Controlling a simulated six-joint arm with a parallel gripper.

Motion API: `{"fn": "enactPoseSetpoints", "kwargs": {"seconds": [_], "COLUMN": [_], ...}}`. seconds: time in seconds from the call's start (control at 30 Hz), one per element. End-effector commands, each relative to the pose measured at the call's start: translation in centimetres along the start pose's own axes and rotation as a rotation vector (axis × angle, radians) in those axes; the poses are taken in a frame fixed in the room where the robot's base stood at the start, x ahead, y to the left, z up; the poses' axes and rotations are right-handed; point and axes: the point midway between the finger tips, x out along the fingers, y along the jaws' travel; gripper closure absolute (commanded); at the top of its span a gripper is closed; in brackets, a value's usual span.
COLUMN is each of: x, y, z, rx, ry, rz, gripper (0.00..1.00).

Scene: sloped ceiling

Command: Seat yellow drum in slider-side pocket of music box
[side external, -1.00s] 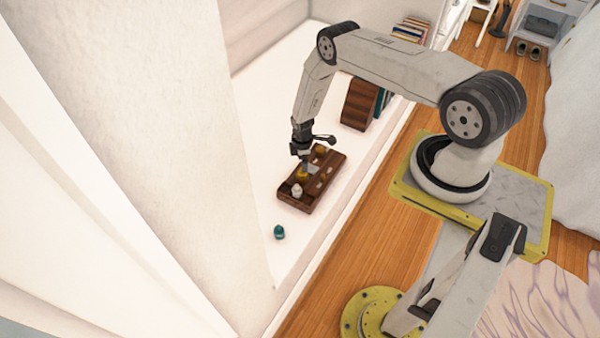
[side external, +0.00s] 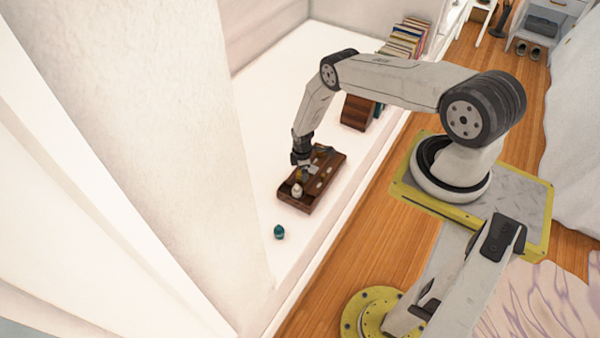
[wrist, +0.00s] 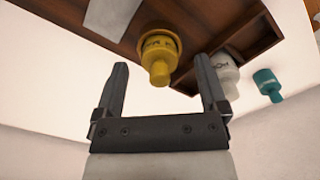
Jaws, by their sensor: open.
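The brown wooden music box (side external: 322,187) lies on the white surface; part of it also shows in the wrist view (wrist: 235,35). The yellow drum (wrist: 158,49) has a narrow knob and appears to stand in a round opening of the box; I cannot tell how deep it sits. My gripper (wrist: 162,64) is open, with one finger on each side of the drum's knob and a visible gap to both. In the side view my gripper (side external: 303,165) is low over the box and hides much of the drum. The slider cannot be told for certain.
A white drum (wrist: 222,70) stands at the box's near end, close to my right finger. A teal drum (side external: 279,232) stands apart on the white surface. A dark wooden block (side external: 357,112) and books (side external: 405,40) stand behind. The left surface is clear.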

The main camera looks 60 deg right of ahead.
Motion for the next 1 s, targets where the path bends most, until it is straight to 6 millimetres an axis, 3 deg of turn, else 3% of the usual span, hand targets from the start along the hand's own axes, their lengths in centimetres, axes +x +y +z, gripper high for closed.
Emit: {"fn": "enactPoseSetpoints", "kwargs": {"seconds": [0.67, 0.93, 0.97, 1.0], "x": [0.44, 0.43, 0.43, 0.42], "y": [0.02, 0.02, 0.02, 0.04], "z": [-0.01, -0.01, -0.01, -0.01], "rx": [0.0, 0.0, 0.0, 0.0], "ry": [0.001, 0.001, 0.001, 0.001], "rz": [0.001, 0.001, 0.001, 0.001], "gripper": [0.08, 0.94, 1.0, 1.0]}}
